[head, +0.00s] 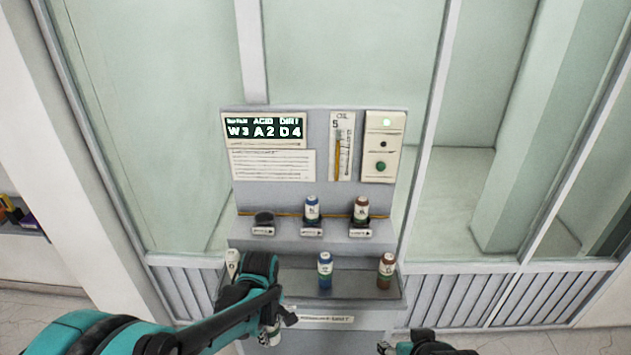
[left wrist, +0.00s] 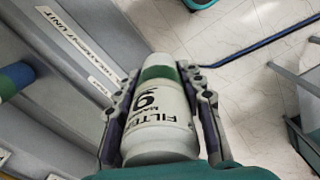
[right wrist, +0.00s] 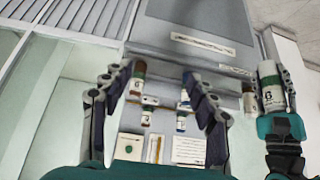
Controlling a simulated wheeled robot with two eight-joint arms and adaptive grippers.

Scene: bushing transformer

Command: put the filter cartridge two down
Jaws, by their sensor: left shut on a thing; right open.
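My left gripper (head: 272,328) is shut on a white filter cartridge with a green band (left wrist: 158,112), held in front of the unit below its lower tray. The cartridge and gripper also show at the right of the right wrist view (right wrist: 270,88). Its label reads "FILTER" with a large character; I cannot tell whether this is number two. My right gripper (right wrist: 154,78) is open and empty; only part of it shows at the bottom of the head view. The upper shelf has an empty-looking dark socket (head: 264,218), a blue cartridge (head: 312,209) and a brown cartridge (head: 361,210).
The lower tray (head: 350,292) holds a white-topped cartridge (head: 232,262), a blue cartridge (head: 325,270) and a brown cartridge (head: 387,270). A display (head: 264,129) above reads W3 A2 D4. A panel with a green button (head: 381,166) is beside an oil gauge (head: 342,146).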

